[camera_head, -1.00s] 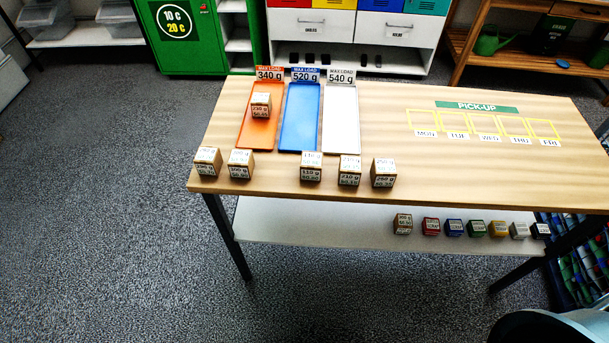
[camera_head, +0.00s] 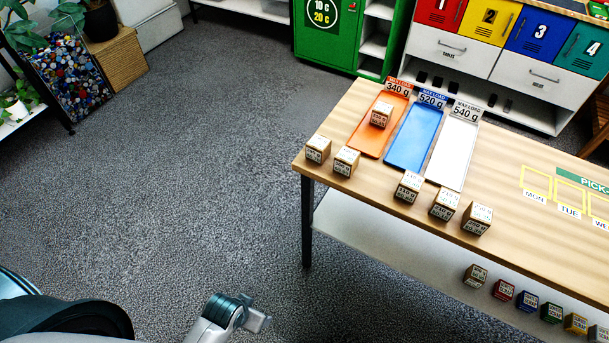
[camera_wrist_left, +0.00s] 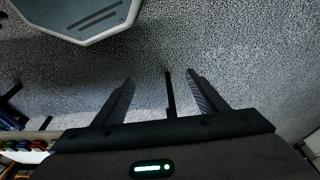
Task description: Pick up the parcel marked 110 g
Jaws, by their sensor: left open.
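The parcel marked 110 g (camera_head: 408,187) appears to be the brown cube with a white label in the middle of the front row on the table, just in front of the blue tray (camera_head: 403,157). Its label is small, but in the earlier head frame it read 110 g. My left gripper (camera_wrist_left: 160,76) shows in the left wrist view, open and empty over grey floor, away from the parcels on the tabletop. A grey arm part of mine shows at the bottom of the head view, well short of the table. My right gripper is not in view.
Similar parcels stand on both sides: two to the left (camera_head: 346,161), two to the right (camera_head: 444,204). Another parcel (camera_head: 381,114) sits on the orange tray (camera_head: 365,139). A white tray (camera_head: 450,161) lies beside the blue one. Coloured cubes stand on the lower shelf (camera_head: 385,240).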

